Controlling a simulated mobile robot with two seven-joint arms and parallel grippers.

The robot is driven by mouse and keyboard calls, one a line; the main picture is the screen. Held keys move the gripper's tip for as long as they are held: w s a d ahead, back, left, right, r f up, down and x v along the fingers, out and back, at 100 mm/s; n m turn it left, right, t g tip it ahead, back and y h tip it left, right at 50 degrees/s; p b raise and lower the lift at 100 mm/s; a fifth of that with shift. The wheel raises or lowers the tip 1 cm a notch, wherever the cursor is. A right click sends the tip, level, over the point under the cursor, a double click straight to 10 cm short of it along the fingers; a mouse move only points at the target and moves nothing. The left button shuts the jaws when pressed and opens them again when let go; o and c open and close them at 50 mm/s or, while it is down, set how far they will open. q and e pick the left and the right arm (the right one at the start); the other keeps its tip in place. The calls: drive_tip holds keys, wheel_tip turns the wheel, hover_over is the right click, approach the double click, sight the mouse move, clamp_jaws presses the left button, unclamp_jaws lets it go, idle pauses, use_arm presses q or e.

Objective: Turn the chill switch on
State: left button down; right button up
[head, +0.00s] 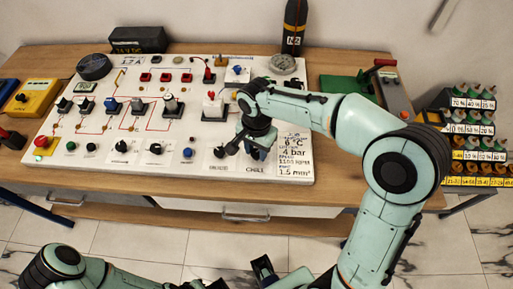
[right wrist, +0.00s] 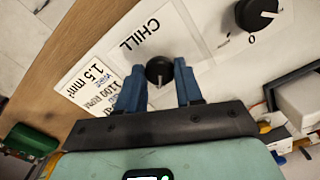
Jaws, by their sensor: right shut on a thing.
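The chill switch (right wrist: 158,72) is a round black knob on the white panel, beside the printed word CHILL in the right wrist view. My right gripper (right wrist: 162,78) has its blue fingers on either side of this knob and is shut on it. In the head view my right gripper (head: 256,150) reaches down to the panel (head: 235,178) just above the CHILL label and mostly hides the knob. The knob's setting is hard to read. Part of my left gripper (head: 265,268) shows at the bottom of the head view, away from the panel; its jaws are unclear.
Another black knob (right wrist: 257,15) with a white pointer sits close to the chill switch. A readout card (head: 295,155) lies to the right of my gripper. Several switches and a red-tipped lever (head: 213,103) stand up from the panel. A bottle rack (head: 470,135) is at the right.

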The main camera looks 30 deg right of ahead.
sight(256, 152)
drive_tip(key=o, duration=1)
drive_tip(key=shift+o, duration=0.2)
wheel_tip(256, 152, up, 13)
drive_tip(key=p, duration=0.2)
drive_tip(key=shift+r, duration=0.2)
